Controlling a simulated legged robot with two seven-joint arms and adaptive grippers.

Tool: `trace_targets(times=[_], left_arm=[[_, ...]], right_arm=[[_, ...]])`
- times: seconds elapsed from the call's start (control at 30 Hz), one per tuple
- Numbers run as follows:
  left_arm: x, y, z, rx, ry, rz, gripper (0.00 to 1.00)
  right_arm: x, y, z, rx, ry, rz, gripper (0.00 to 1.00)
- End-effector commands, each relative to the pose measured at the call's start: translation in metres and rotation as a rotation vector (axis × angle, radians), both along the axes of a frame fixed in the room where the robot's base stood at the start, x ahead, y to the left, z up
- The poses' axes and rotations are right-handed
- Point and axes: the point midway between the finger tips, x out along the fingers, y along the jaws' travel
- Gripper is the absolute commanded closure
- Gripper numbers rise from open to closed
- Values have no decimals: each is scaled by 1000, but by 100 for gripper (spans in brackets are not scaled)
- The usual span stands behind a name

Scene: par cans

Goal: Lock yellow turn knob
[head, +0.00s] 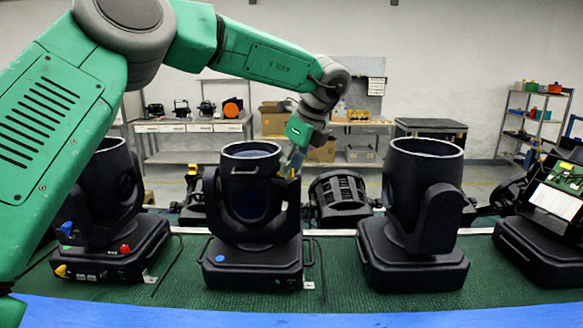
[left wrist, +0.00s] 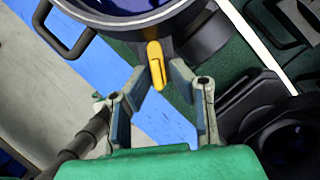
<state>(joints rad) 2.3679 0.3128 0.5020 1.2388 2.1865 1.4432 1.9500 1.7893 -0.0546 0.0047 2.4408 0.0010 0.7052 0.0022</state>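The yellow turn knob (left wrist: 156,65) sits on the side of a black par can (head: 248,215), the one left of centre in the head view. The knob is a small yellow spot there, partly hidden by the gripper. My left gripper (left wrist: 159,72) reaches the can's upper right side, coming from above in the head view (head: 291,168). In the left wrist view its two fingers are apart, one on each side of the knob, with the knob between the tips. The fingers look open; whether either one touches the knob is unclear. My right gripper is not in view.
Another black can (head: 424,205) stands to the right and one (head: 107,215) to the left, behind my green arm. They stand on a green mat (head: 340,280) with a blue front edge (head: 400,318). More lamps lie behind. Workbenches and a shelf (head: 535,115) are farther back.

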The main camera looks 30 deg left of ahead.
Motion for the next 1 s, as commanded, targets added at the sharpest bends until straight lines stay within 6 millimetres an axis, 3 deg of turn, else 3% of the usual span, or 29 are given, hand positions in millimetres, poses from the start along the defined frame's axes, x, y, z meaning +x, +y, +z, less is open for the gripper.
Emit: trace_targets(times=[0.47,1.0], left_arm=[[0,-3,9,2,-4,-1,84],[0,-40,100,1,-5,0,84]], right_arm=[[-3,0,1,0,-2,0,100],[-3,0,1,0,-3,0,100]])
